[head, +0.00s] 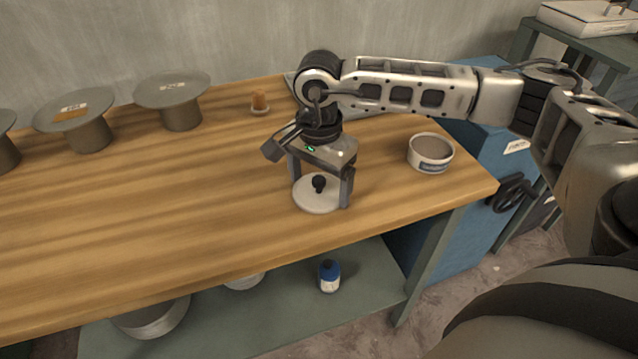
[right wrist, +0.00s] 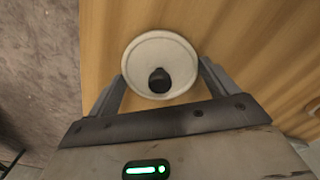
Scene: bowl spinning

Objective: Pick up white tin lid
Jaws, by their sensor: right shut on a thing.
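The white tin lid (head: 310,204) is a round white disc with a dark knob in its middle. It is at the wooden table's front part in the head view, and I cannot tell whether it rests on the wood or is just above it. In the right wrist view the lid (right wrist: 143,77) sits between the fingers of my right gripper (right wrist: 160,82), knob toward the camera. My left gripper is not in view.
An open white tin (head: 431,164) stands right of the gripper. Several grey flanged stands (head: 180,115) and a small orange-topped item (head: 260,104) are at the back. A blue-capped bottle (head: 329,277) is on the lower shelf.

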